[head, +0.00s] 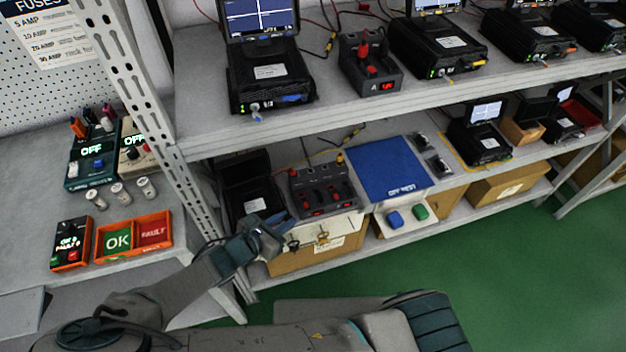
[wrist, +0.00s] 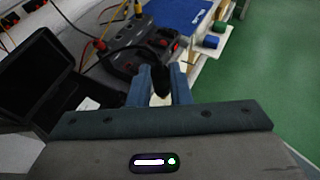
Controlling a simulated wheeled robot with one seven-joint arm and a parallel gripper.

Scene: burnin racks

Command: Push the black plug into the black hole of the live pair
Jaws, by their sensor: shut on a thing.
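My gripper (head: 275,232) is at the front left of the dark socket box (head: 322,203) on the lower shelf. In the wrist view my gripper (wrist: 160,88) is shut on a black plug (wrist: 155,72), which points away toward the socket box (wrist: 122,62). The plug cannot be made out in the head view. The box has red parts on top and a yellow plug (head: 340,159) at its back. The black holes are too small to tell apart, and which pair is live cannot be told. Whether the plug touches the box cannot be told.
A black laptop-like unit (head: 247,190) stands close left of the box. A blue mat (head: 388,168) lies to the right, with blue and green buttons (head: 395,218) in front of it. A metal post (head: 165,140) stands left, and cables run behind the box.

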